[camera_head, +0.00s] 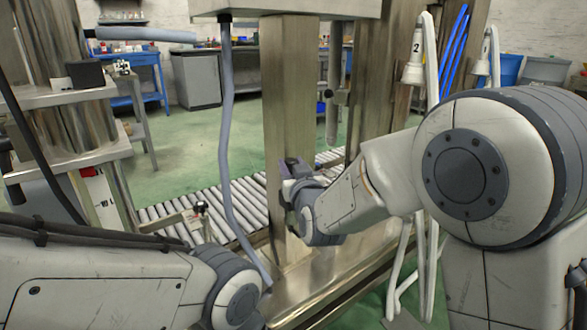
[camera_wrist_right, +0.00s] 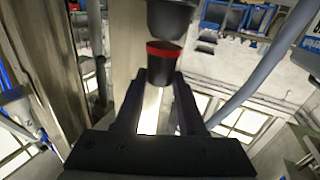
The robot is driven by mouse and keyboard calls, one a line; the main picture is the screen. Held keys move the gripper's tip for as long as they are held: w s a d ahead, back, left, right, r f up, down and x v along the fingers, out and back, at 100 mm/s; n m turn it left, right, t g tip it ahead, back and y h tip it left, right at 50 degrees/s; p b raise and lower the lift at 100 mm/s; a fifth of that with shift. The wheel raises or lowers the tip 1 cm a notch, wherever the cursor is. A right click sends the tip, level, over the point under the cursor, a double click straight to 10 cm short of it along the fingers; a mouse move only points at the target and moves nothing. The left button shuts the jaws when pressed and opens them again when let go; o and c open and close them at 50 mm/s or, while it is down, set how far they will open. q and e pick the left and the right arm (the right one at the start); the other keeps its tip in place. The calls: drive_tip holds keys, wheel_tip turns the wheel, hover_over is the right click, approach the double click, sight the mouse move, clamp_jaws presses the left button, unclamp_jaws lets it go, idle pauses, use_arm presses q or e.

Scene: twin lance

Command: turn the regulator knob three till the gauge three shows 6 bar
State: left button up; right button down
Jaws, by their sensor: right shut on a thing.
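My right gripper (camera_head: 292,168) is in front of the broad metal post in the head view, and the arm behind it hides part of it. In the right wrist view its two dark fingers (camera_wrist_right: 160,82) are shut on a black knob (camera_wrist_right: 163,67) with a red ring at its top edge. No number on the knob can be read. A dark rounded body (camera_wrist_right: 172,17) is just above the knob. No gauge face or reading can be made out in either view. My left forearm crosses the lower left of the head view, but its gripper is not seen.
The metal post (camera_head: 288,85) stands by a roller conveyor (camera_head: 240,200). A grey hose (camera_head: 226,130) hangs left of the post. White hanging tools (camera_head: 415,60) are at the right. A metal stand (camera_head: 70,95) is at the left.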

drive_tip(key=shift+a+r+m+h+p, duration=0.15)
drive_tip(key=shift+m+h+p, duration=0.25)
drive_tip(key=shift+h, duration=0.2)
drive_tip(key=shift+a+r+m+h+p, duration=0.15)
drive_tip(key=shift+m+h+p, duration=0.2)
drive_tip(key=shift+h, duration=0.25)
drive_tip(key=m+h+p, duration=0.3)
drive_tip(key=h+p, duration=0.1)
drive_tip(key=shift+a+h, duration=0.15)
drive_tip(key=shift+h, duration=0.25)
drive_tip(key=shift+f+m+h+p, duration=0.2)
drive_tip(key=shift+m+h+p, duration=0.7)
drive_tip(key=shift+h, duration=0.1)
drive_tip(key=shift+c, duration=2.4)
unclamp_jaws()
